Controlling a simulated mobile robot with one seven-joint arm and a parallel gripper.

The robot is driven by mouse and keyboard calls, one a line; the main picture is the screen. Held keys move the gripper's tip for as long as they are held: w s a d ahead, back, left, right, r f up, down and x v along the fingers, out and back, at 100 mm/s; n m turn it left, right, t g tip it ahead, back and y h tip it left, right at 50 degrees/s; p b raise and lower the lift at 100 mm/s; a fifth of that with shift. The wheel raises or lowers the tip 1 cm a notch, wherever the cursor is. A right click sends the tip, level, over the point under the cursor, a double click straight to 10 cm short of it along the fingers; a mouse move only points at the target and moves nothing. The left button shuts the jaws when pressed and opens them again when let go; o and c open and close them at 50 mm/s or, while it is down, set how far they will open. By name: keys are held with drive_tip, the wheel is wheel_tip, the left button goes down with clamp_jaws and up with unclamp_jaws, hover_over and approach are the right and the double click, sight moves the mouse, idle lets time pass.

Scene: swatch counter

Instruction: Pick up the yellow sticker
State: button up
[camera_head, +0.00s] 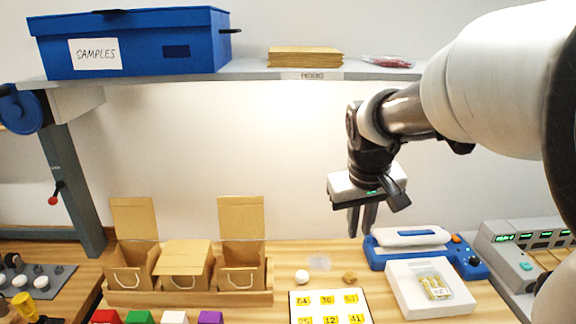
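Several yellow stickers (328,300) with black numbers lie in rows on a white, dark-edged sheet (296,309) at the bottom middle of the head view. The lower rows run off the frame's bottom edge. The readable numbers include 64, 36, 53, 12 and 41; the one at lower left is hard to read. My gripper (361,234) hangs above the counter, behind and to the right of the sheet, fingers pointing down. A narrow gap shows between its two dark fingers, and nothing is between them. It is clear of the stickers.
A white box (400,296) with small yellowish items stands right of the sheet, before a blue sealer-like device (408,257). A white ball (301,276) and a brown lump (349,277) lie behind the sheet. Cardboard boxes (186,262) stand left. A shelf (240,73) crosses above.

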drive_tip(key=w+d+f+g+y, duration=0.2)
drive_tip(key=w+f+y, duration=0.15)
drive_tip(key=f, duration=0.75)
drive_tip(key=b, duration=0.2)
approach(333, 299)
drive_tip(key=shift+s+a+f+m+h, duration=0.25)
drive_tip(key=shift+f+m, duration=0.05)
drive_tip(key=shift+f, duration=0.1)
drive_tip(key=shift+w+a+f, duration=0.15)
drive_tip(key=shift+w+f, duration=0.1)
drive_tip(key=shift+f, duration=0.65)
drive_tip(key=shift+w+a+f, duration=0.2)
drive_tip(key=shift+f, duration=0.75)
drive_tip(key=shift+w+a+f, duration=0.15)
drive_tip(key=shift+w+f, duration=0.1)
drive_tip(key=shift+f, duration=0.65)
clamp_jaws()
wheel_tip(333, 299, up, 14)
drive_tip(key=p, duration=0.4)
